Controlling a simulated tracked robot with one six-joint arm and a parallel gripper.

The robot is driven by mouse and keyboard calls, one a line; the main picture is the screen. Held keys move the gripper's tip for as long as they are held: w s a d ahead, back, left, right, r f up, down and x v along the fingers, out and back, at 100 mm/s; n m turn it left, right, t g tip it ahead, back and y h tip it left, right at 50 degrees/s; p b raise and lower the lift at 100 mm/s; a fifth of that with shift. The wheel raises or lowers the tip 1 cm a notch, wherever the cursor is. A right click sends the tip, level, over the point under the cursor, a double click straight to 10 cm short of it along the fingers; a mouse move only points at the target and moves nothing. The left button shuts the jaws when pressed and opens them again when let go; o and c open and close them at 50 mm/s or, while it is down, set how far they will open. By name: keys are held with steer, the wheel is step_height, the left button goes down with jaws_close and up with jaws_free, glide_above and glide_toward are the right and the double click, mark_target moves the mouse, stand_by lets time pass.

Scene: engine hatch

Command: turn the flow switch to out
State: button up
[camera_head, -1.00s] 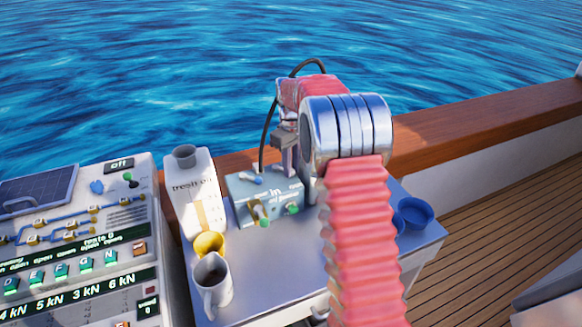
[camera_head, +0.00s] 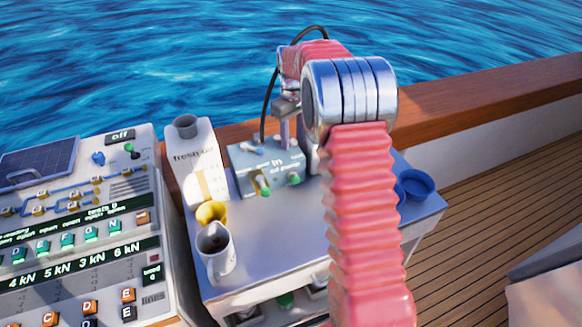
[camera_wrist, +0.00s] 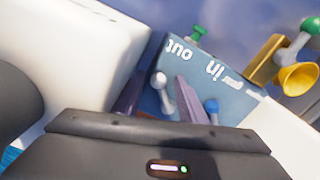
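The blue-grey pump box (camera_head: 240,180) stands on the grey worktop, with "in" and "oil pump" lettering on it. The wrist view shows its top (camera_wrist: 232,95) with the words "out" and "in" and a small lever with a white knob (camera_wrist: 159,80), probably the flow switch. A blue-knobbed lever (camera_wrist: 211,106) is to its right. My gripper (camera_wrist: 158,98) points at the box with its two fingers apart, the white-knobbed lever between them. The right finger is close to the lever; contact cannot be told. In the head view, my gripper (camera_head: 284,130) is over the box's back part.
A white "fresh oil" container (camera_head: 195,160) stands left of the box. A yellow funnel (camera_head: 211,213) and a light jug (camera_head: 217,258) are in front of it. A blue bowl (camera_head: 415,184) is at the right. A control panel (camera_head: 75,240) is at the far left.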

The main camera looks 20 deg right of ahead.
steer(key=m, duration=0.1)
steer(key=s+a+m, duration=0.1)
steer(key=m, duration=0.1)
steer(key=shift+a+m, duration=0.25)
steer(key=shift+m, duration=0.05)
steer(key=shift+s+a+m, duration=0.1)
steer(key=shift+a+m, duration=0.45)
steer(key=shift+m, duration=0.65)
step_height(320, 180, up, 14)
steer(key=shift+s+f, duration=1.5)
steer(key=shift+f, duration=1.05)
steer(key=s+a+t, duration=0.1)
steer(key=s+a, duration=0.1)
steer(key=s, duration=0.5)
steer(key=s+a+r, duration=0.1)
steer(key=s+a, duration=0.2)
steer(key=s, duration=0.4)
steer(key=s+a+r+n+t, duration=0.1)
steer(key=s+a, duration=0.2)
steer(key=s, duration=0.4)
steer(key=shift+s+a+r+t, duration=0.15)
steer(key=shift+a+r+t, duration=0.05)
steer(key=shift+a+t, duration=0.1)
